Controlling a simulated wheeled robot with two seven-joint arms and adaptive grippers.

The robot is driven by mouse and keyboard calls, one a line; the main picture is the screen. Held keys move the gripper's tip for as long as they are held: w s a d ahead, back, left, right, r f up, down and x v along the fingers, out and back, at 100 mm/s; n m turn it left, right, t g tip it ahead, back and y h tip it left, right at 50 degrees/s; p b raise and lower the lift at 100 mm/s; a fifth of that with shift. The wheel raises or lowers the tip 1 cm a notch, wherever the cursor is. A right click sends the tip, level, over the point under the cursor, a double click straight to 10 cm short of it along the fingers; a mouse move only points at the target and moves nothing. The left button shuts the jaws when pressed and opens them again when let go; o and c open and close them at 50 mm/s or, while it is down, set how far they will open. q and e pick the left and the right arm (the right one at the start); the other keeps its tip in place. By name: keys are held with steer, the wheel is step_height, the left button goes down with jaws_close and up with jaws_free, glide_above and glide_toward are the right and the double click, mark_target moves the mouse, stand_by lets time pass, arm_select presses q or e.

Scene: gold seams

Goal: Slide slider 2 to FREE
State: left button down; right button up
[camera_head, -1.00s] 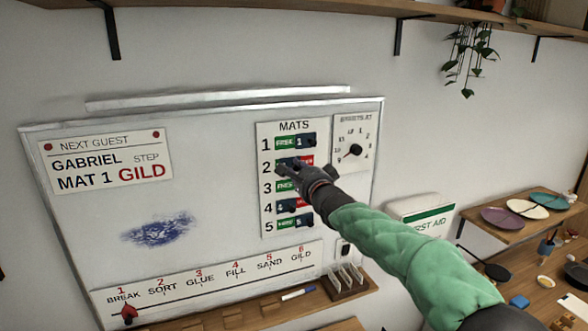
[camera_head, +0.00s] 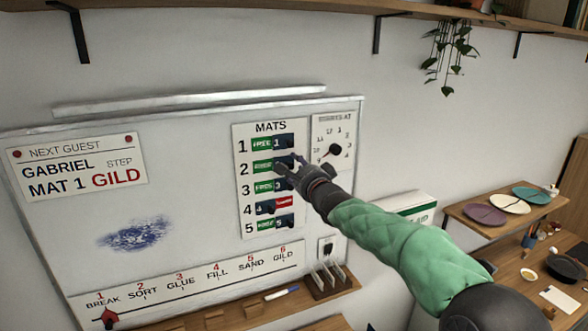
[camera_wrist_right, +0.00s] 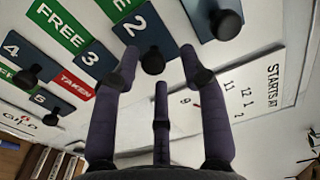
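The MATS panel (camera_head: 245,185) is on the whiteboard. Slider 2 (camera_head: 282,168) is a dark blue plate at the right end of its row, with green FREE uncovered on its left and no red showing. In the right wrist view, slider 2 (camera_wrist_right: 138,24) carries a round black knob (camera_wrist_right: 152,62). My right gripper (camera_head: 290,164) is in front of the right end of row 2. In the wrist view its fingers (camera_wrist_right: 160,70) are spread, with the knob seen between the tips; contact cannot be told. My left gripper is not in view.
Sliders 1 (camera_head: 284,142), 3 (camera_head: 283,188) and 5 (camera_head: 284,220) also show FREE. Slider 4 (camera_head: 264,209) is at left with red TAKEN showing. A STARTS AT dial (camera_head: 334,150) is just right of the panel. A ledge with a marker (camera_head: 281,293) runs below.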

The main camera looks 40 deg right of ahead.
steer(key=shift+w+a, duration=0.1)
steer(key=shift+a, duration=0.25)
steer(key=v, duration=1.2)
steer(key=shift+d, duration=0.25)
